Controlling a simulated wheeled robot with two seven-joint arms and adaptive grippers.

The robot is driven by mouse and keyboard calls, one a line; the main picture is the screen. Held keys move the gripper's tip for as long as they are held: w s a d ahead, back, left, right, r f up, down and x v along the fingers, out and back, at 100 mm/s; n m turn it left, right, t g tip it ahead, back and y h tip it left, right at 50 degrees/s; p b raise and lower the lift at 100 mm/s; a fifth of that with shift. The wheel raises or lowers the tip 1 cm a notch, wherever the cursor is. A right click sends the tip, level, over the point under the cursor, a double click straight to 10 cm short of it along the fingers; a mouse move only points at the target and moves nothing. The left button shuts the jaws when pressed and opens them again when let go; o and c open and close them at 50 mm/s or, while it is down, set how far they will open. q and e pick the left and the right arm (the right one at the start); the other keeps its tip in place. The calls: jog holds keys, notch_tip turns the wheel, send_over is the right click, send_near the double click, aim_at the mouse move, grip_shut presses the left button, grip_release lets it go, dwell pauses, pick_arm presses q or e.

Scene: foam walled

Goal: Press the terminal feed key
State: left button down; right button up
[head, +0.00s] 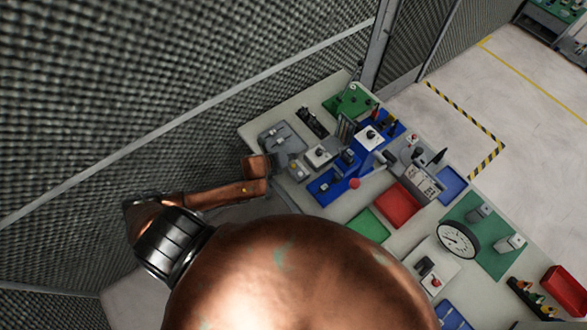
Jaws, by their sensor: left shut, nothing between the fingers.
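A grey terminal (425,182) with small keys and a display-like face stands on the bench, right of the middle and beside a red tray. Its keys are too small to tell apart, so I cannot pick out the feed key. My left arm comes in from the left and its wrist ends at the bench's left side. My left gripper (281,139) is small and grey there, shut and empty, well to the left of the terminal and apart from it. My right gripper is not in view.
The blue press-like fixture (362,153) with a red knob stands between my left gripper and the terminal. A red tray (398,206), a blue tray (452,184) and a round dial (458,240) are nearby. A foam wall (150,80) closes the left side. My own copper body hides the near bench.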

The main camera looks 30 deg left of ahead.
aim_at(292, 167)
pick_arm(q)
notch_tip(292, 167, down, 4)
jog(key=shift+r+b, duration=0.15)
jog(key=shift+b, duration=0.95)
jog(key=shift+f, duration=0.4)
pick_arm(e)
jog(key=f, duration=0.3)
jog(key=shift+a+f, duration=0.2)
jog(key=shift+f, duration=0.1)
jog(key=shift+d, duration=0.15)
pick_arm(q)
jog(key=shift+f, duration=0.15)
jog(key=shift+f, duration=0.25)
jog(key=shift+f+b, duration=0.45)
jog(key=shift+f, duration=0.1)
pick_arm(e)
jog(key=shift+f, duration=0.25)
pick_arm(q)
jog(key=shift+r, duration=0.1)
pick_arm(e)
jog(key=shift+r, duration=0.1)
pick_arm(q)
jog(key=shift+r+p, duration=0.9)
jog(key=shift+p, duration=0.2)
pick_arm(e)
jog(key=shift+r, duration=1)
